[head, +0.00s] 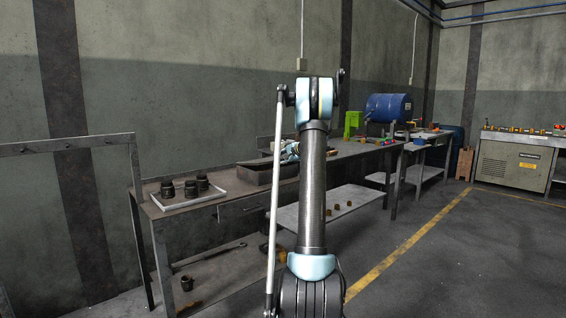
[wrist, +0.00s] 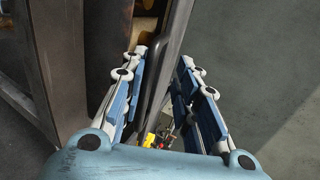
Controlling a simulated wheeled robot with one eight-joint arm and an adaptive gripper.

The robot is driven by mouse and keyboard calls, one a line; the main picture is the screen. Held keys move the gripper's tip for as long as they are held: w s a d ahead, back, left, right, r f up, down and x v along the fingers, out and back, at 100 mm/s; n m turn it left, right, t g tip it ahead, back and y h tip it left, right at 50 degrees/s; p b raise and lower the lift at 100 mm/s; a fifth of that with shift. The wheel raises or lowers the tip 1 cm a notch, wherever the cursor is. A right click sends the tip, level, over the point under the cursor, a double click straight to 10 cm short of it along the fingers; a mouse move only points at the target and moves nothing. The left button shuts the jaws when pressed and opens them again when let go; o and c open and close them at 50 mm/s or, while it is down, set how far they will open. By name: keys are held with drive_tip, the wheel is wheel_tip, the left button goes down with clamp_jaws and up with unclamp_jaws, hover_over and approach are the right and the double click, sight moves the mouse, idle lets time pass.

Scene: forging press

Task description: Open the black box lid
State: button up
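A long dark grey box, which looks like the black box (head: 258,175), sits on the near workbench in the head view, left of my arm. Its right end is partly hidden by my arm. My gripper (head: 290,150) is small and partly hidden by my arm there, at the box's far right end. In the wrist view my gripper (wrist: 162,60) has its two blue-and-white fingers apart. A grey edge with a dark rounded bar, possibly the lid and its handle (wrist: 152,95), runs between the fingers. I cannot tell whether either finger touches it.
The workbench (head: 170,212) carries a white-rimmed tray (head: 190,203) with several dark cylindrical parts left of the box. A blue drum (head: 388,107) and a green object (head: 352,123) stand farther back. Open floor (head: 470,250) lies to the right.

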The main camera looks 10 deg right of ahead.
drive_tip(key=v, duration=2.1)
drive_tip(key=shift+s, duration=0.35)
idle(1.5)
drive_tip(key=shift+a, duration=0.2)
